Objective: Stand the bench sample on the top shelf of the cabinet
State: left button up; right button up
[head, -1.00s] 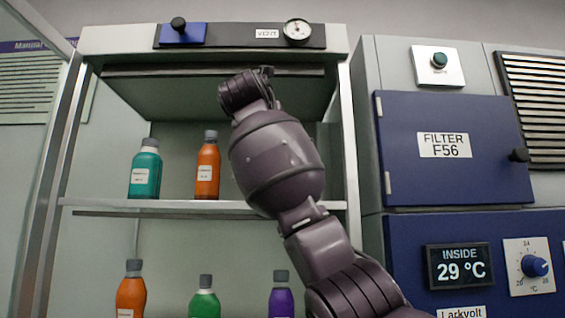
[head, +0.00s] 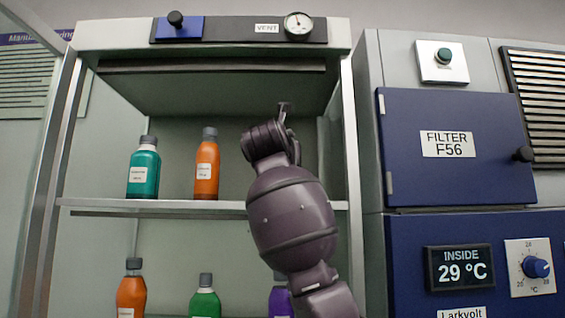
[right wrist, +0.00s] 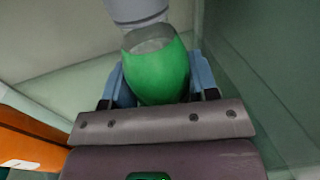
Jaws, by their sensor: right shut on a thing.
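In the right wrist view a green bottle (right wrist: 158,75) with a grey cap (right wrist: 137,10) sits between the blue fingers of my right gripper (right wrist: 157,85), which is shut on it. In the head view my right arm reaches into the open cabinet (head: 345,150) from below, with its wrist above the level of the top shelf (head: 110,204). The wrist hides the gripper and the green bottle there. Whether the bottle touches the shelf cannot be told. My left gripper is not in view.
On the top shelf stand a teal bottle (head: 144,172) and an orange bottle (head: 206,168), left of my wrist. An orange bottle (head: 131,293), another green bottle (head: 205,303) and a purple bottle (head: 279,302) stand below. The cabinet's right post is close to my arm.

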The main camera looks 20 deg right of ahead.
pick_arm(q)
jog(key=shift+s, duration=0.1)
pick_arm(e)
jog(key=shift+s+r, duration=0.1)
jog(key=shift+s, duration=0.05)
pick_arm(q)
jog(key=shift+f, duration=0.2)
pick_arm(e)
jog(key=o, duration=1.1)
jog(key=shift+f, duration=0.2)
jog(key=shift+c, duration=0.2)
jog(key=shift+r, duration=0.2)
pick_arm(q)
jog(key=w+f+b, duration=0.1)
jog(key=b, duration=0.3)
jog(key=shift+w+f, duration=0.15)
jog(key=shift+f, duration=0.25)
pick_arm(e)
jog(key=v, duration=1.2)
